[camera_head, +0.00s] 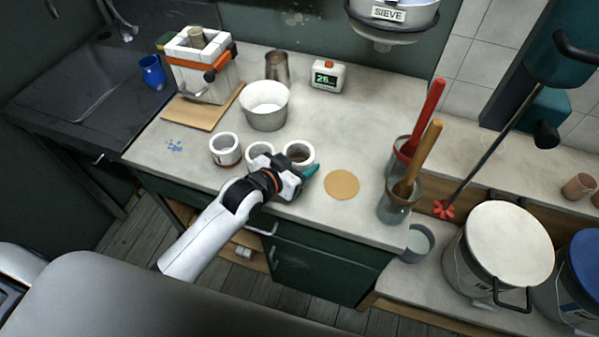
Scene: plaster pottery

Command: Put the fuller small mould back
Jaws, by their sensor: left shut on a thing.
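Three small white moulds stand in a row near the worktop's front edge: a left one (225,149) with a reddish base edge, a middle one (260,151) and a right one (299,152). The right one shows a brownish inside; I cannot tell exact fill levels. My left gripper (303,171) is at the front of the right small mould and shut on it, its teal fingertip showing on the mould's right side. The gripper partly hides the middle and right moulds. A round tan mat (341,185) lies bare just right of the gripper. My right gripper is out of view.
A white bowl (265,108) stands behind the moulds, with a metal cup (277,67) and a timer (327,76) further back. A strapped white mould block (203,75) is at back left. Jars with red and wooden handles (398,205) stand right of the mat.

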